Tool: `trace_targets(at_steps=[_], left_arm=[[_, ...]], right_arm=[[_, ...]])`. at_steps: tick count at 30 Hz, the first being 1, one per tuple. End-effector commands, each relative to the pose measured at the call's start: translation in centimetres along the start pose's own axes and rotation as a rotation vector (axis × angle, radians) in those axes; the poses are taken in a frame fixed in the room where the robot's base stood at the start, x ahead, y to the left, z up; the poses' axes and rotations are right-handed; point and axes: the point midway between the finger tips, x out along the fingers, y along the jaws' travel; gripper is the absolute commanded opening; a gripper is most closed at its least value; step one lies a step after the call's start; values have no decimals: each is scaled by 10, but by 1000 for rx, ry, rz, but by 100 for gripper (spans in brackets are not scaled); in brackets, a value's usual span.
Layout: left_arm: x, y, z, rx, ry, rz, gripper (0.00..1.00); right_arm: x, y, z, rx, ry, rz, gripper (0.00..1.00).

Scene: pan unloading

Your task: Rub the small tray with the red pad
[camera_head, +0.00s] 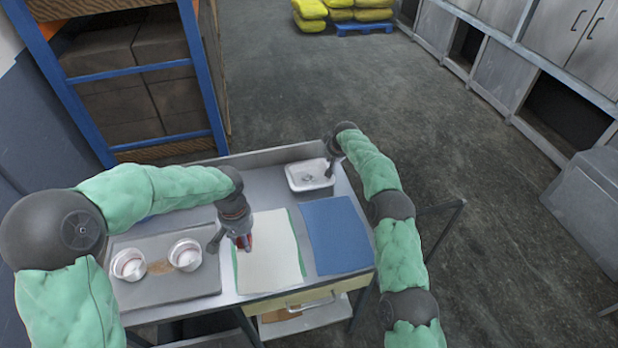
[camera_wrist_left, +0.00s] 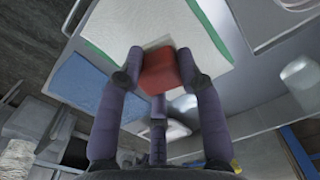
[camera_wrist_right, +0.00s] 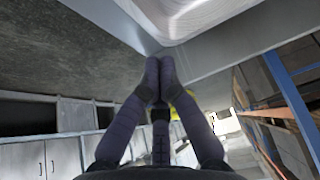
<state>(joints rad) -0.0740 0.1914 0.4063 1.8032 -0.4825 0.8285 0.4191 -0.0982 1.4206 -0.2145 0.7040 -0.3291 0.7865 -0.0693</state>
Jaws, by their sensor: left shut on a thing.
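The small white tray (camera_head: 297,181) stands at the back of the steel table, with a small dark mark or object inside that I cannot make out. Its pale rim shows in the right wrist view (camera_wrist_right: 190,22). My left gripper (camera_wrist_left: 158,68) is shut on the red pad (camera_wrist_left: 159,74), which hangs over the white cloth in the head view (camera_head: 244,241). The left gripper is in front of the small tray and apart from it. My right gripper (camera_wrist_right: 159,66) has its fingertips together, nothing visible between them, close by the small tray's right side.
A white cloth with green edges (camera_head: 268,262) and a blue cloth (camera_head: 337,235) lie side by side on the table (camera_head: 270,170). A grey board (camera_head: 160,289) at the left bears two white cups (camera_head: 186,255). Blue-framed shelving (camera_head: 130,75) stands behind, at the left.

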Motion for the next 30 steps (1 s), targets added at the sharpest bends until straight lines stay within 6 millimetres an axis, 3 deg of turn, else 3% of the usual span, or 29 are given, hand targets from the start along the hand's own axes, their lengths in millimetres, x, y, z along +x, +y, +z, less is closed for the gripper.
trace_targets(at_steps=[16, 30], left_arm=[[10, 0, 0, 0, 0, 0, 10], [10, 0, 0, 0, 0, 0, 10]], right_arm=[[39, 0, 22, 0, -1, 0, 0], [42, 0, 24, 0, 0, 0, 0]])
